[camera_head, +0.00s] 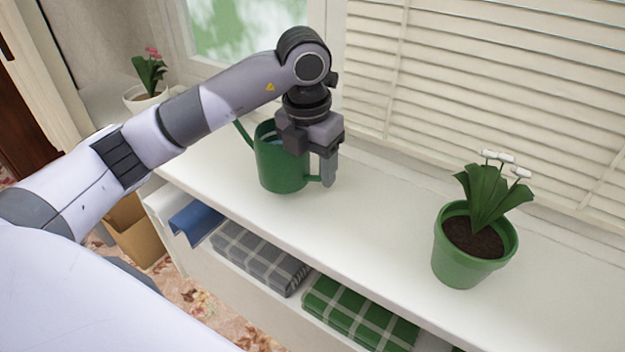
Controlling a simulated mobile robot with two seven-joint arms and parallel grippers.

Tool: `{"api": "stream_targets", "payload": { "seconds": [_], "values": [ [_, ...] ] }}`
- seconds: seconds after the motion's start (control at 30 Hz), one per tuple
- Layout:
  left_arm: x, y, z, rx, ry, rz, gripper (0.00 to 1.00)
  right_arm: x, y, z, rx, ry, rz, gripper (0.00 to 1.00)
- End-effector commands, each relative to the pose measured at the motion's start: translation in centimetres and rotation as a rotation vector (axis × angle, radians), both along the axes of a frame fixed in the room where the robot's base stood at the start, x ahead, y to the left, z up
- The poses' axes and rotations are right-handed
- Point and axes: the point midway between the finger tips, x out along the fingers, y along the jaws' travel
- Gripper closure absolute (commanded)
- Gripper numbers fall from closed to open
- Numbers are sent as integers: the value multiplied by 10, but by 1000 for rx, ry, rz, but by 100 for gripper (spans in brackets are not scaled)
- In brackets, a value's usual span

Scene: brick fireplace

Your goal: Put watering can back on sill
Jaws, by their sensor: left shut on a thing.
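The green watering can (279,168) stands upright on, or just at, the white sill (375,225) below the window and shutters. Its spout points up to the left and its handle is on the right. My left gripper (328,172) reaches down from above at the can's right side and is shut on the handle. The gripper and wrist hide part of the can's rim and handle. I cannot tell whether the can's base bears fully on the sill. My right gripper is not in view.
A green pot with a white-flowered plant (468,245) stands on the sill to the right. A white pot with pink flowers (147,92) is at the far left. Folded blankets (258,257) lie on the shelf below. The sill between can and green pot is clear.

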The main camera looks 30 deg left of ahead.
Motion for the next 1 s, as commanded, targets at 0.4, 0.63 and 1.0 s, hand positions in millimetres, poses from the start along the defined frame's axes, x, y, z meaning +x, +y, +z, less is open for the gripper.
{"api": "stream_targets", "payload": {
  "seconds": [0.4,0.63,1.0],
  "values": [
    [0,0,-34,1,-3,1,100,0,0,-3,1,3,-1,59],
    [0,0,-39,1,0,1,37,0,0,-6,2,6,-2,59],
    [0,0,-37,0,0,0,18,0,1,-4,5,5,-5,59]
  ]
}}
